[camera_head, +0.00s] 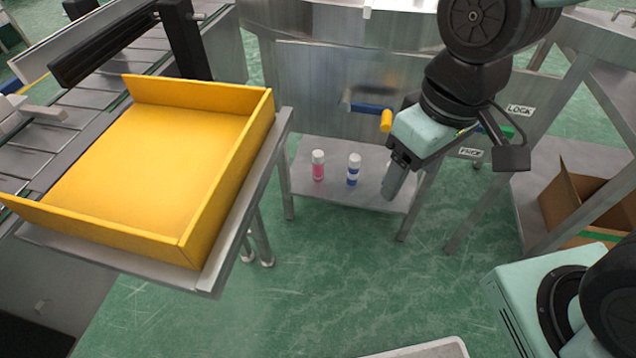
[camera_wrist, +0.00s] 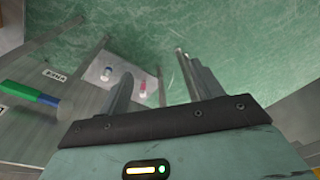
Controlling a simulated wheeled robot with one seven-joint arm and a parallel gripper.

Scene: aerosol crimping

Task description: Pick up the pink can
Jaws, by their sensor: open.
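The pink can (camera_head: 318,166) has a white cap and a pink band. It stands upright on a low metal shelf (camera_head: 375,198) and also shows small in the wrist view (camera_wrist: 143,88). A similar can with a blue band (camera_head: 353,170) stands just to its right, and it shows in the wrist view (camera_wrist: 106,74) too. My gripper (camera_head: 393,180) points downward to the right of both cans in the head view, apart from them. In the wrist view its two fingers (camera_wrist: 155,75) are spread with nothing between them.
A yellow tray (camera_head: 190,97) on a metal stand is at the left, beside a conveyor (camera_head: 50,140). A steel machine with blue and green handles rises behind the shelf. A cardboard box (camera_head: 575,205) is at the right. The green floor in front is clear.

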